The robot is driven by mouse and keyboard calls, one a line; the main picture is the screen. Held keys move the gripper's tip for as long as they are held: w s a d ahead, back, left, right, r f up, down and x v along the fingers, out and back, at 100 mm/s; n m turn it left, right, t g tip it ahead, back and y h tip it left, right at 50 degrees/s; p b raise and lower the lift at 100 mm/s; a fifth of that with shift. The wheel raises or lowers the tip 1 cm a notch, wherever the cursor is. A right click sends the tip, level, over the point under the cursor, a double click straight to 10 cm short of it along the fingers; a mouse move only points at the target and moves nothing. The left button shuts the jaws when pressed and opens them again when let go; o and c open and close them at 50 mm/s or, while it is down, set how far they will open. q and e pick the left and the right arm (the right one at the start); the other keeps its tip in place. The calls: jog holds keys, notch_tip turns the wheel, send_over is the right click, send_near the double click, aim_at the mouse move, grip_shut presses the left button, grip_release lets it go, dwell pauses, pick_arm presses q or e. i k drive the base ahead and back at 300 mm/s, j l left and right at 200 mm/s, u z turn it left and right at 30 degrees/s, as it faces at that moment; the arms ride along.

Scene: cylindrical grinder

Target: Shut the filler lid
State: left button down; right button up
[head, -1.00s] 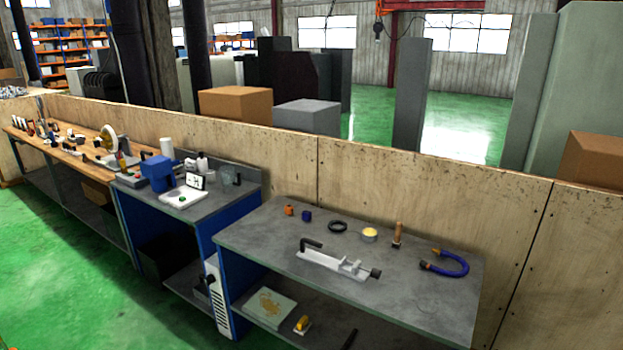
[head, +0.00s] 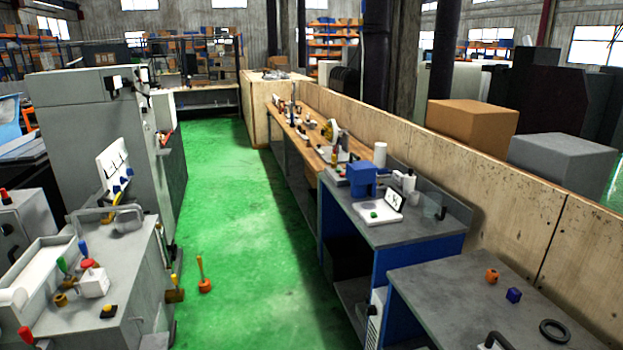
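I cannot make out a filler lid for certain in the head view. A light grey machine (head: 118,290) with a long white trough (head: 45,275) stands at the lower left. On its top are a small white box with a red cap (head: 92,279), coloured levers and a grey bent handle or pipe (head: 108,213). Whether any of these is the lid, or whether a lid stands open, I cannot tell. Neither of my grippers is in view.
A tall grey cabinet (head: 85,130) stands behind the machine. Workbenches (head: 425,235) line the right, backed by a plywood wall (head: 500,185).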

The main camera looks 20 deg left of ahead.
aim_at(115, 202)
jog(key=i+j+u, duration=0.35)
jog(key=i+u, duration=0.35)
jog(key=i, duration=0.2)
jog(key=i+u, duration=0.35)
jog(key=i+l, duration=0.1)
jog(key=i, duration=1.25)
jog(key=i+l, duration=0.1)
jog(key=i, duration=1.25)
jog(key=i+j+u, duration=0.1)
jog(key=i+u, duration=0.35)
jog(key=i, duration=0.15)
jog(key=i+l+u, duration=0.15)
jog(key=i+u, duration=0.3)
jog(key=i+l+u, duration=0.45)
jog(key=i, duration=0.2)
jog(key=j, duration=0.1)
